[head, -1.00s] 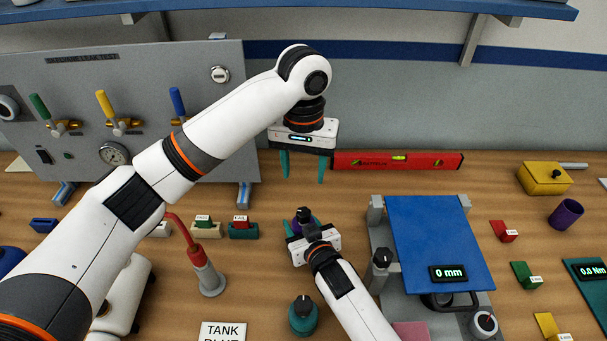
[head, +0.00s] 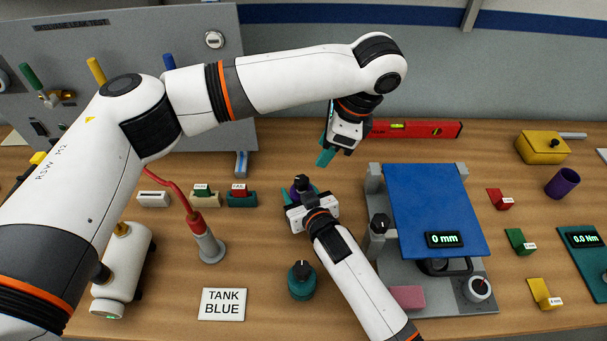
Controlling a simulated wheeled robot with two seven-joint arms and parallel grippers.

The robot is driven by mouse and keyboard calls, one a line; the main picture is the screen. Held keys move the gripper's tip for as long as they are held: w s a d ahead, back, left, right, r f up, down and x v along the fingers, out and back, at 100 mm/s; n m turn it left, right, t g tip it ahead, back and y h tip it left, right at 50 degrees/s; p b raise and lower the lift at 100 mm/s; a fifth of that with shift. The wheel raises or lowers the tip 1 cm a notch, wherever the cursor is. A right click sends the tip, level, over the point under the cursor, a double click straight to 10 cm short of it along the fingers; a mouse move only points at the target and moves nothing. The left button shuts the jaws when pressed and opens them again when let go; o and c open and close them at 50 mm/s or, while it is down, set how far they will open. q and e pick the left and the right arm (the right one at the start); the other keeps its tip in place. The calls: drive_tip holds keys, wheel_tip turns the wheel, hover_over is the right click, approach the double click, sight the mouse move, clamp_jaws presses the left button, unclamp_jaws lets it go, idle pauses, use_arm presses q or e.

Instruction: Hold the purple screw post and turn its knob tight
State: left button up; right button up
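The purple screw post (head: 293,191) stands upright on the table near the middle of the head view, with its black knob (head: 302,182) on top. My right gripper (head: 302,190) is around the post from the front, with a teal finger on each side, and looks shut on it. The gripper body hides the post's lower part. My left gripper (head: 327,140) is above and behind the post, tilted and apart from the knob. Its teal fingers look spread, with nothing between them; one is partly hidden by the gripper body.
A teal post with a black knob (head: 302,281) stands in front, left of my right forearm. A blue-plated fixture reading 0 mm (head: 435,205) is close on the right. A red level (head: 445,129) lies behind.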

sight(302, 179)
use_arm(q)
drive_tip(key=a+f+m, duration=0.1)
drive_tip(key=f, duration=0.2)
drive_tip(key=w+a+f+m, duration=0.1)
drive_tip(key=a+f, duration=0.1)
drive_tip(key=f, duration=0.2)
drive_tip(key=w+a+f+m, duration=0.1)
drive_tip(key=f, duration=0.3)
drive_tip(key=shift+a+f+y, duration=0.15)
drive_tip(key=shift+y, duration=0.25)
drive_tip(key=shift+c, duration=0.3)
drive_tip(key=c, duration=0.6)
